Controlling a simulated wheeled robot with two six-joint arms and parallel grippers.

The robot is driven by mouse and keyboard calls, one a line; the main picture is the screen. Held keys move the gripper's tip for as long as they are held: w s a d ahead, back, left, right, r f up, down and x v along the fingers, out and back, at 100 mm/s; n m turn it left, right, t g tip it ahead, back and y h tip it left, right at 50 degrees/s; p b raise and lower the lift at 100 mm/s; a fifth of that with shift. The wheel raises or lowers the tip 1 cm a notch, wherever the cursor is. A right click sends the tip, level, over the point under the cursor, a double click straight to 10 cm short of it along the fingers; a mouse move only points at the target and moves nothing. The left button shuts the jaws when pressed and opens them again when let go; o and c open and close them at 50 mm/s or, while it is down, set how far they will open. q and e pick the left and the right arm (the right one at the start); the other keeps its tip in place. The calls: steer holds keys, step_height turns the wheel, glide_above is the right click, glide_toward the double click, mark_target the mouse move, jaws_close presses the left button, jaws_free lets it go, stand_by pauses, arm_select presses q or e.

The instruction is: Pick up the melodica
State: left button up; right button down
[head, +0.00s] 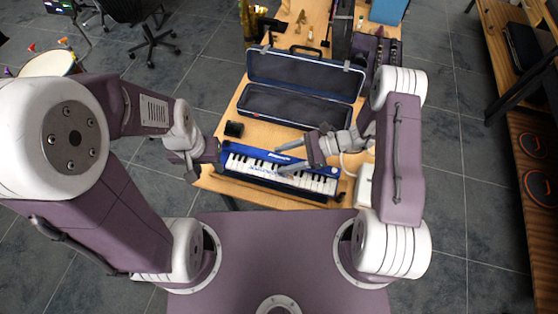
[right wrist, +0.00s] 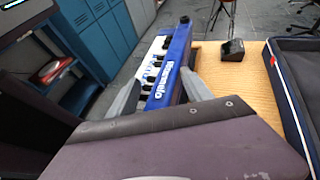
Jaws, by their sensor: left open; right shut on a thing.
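The melodica (head: 250,163) is a blue keyboard with black and white keys, lying lengthwise along the near edge of the wooden table in the head view. It also shows in the right wrist view (right wrist: 171,72), running away between the fingers. My right gripper (head: 281,160) is shut on the melodica, with one grey finger on each side of it, right of its middle; its fingers also show in the right wrist view (right wrist: 160,92). I cannot tell whether the melodica touches the table. My left gripper (head: 197,168) is open and empty beside the melodica's left end.
An open dark blue case (head: 283,106) lies behind the melodica, its lid raised at the back. A small black object (head: 234,129) stands on the table left of the case. A white object (head: 364,184) is at the table's right. More instruments stand further back.

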steer(key=s+d+r, duration=0.1)
steer(key=d+r, duration=0.1)
steer(key=d, duration=0.1)
steer(key=s+d+r, duration=0.1)
steer(key=d+r, duration=0.1)
steer(key=d, duration=0.1)
steer(key=s+d+r, duration=0.2)
steer(key=d, duration=0.1)
steer(key=shift+s+b, duration=0.1)
steer(key=shift+b, duration=0.2)
